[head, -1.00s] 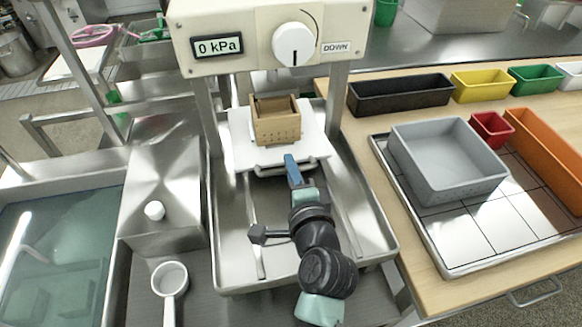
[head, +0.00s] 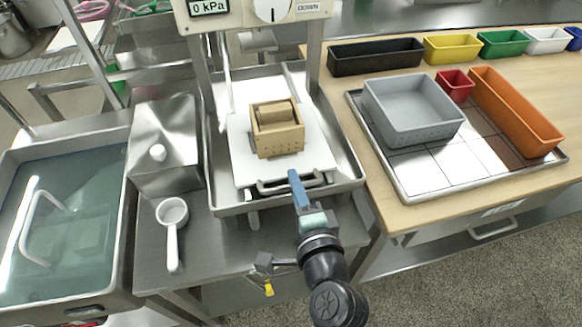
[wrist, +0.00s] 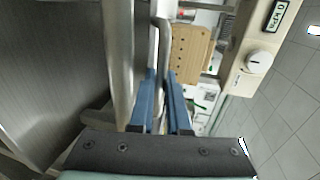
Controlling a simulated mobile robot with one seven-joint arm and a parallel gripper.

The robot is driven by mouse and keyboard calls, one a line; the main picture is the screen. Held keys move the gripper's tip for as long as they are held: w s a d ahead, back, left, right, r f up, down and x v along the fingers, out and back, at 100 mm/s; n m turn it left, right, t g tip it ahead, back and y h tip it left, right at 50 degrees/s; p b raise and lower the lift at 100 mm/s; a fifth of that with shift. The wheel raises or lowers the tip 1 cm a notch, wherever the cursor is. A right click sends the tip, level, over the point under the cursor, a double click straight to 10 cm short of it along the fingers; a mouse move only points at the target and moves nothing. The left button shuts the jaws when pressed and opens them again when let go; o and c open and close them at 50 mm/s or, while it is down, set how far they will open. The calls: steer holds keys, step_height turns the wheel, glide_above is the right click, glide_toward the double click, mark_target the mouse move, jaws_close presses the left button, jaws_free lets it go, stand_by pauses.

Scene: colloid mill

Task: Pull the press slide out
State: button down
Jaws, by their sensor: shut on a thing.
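The press slide (head: 243,165) is a white plate in the steel tray under the press, with a dark bar handle (head: 268,187) along its front edge. A wooden mould box (head: 278,139) with small holes and a block inside sits on the slide. My gripper (head: 294,176) is at the right part of the handle. In the wrist view my gripper's blue fingers (wrist: 162,84) are closed around the grey handle bar (wrist: 164,40), and the wooden box (wrist: 190,54) shows just beyond. The fingertip contact is partly hidden in the head view.
The press head (head: 250,12) reads 0 kPa and stands behind the slide. A steel tray (head: 357,180) surrounds the slide. A white ladle (head: 172,212) and a water basin (head: 60,215) are left. A grey bin (head: 412,130) stands on the right table.

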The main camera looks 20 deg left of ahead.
steer(key=shift+s+d+f, duration=0.1)
steer(key=shift+s+d, duration=0.2)
steer(key=shift+s, duration=0.05)
steer(key=c, duration=0.9)
jaws_free()
steer(key=shift+s+d, duration=0.1)
steer(key=shift+s, duration=0.05)
steer(key=shift+s, duration=0.1)
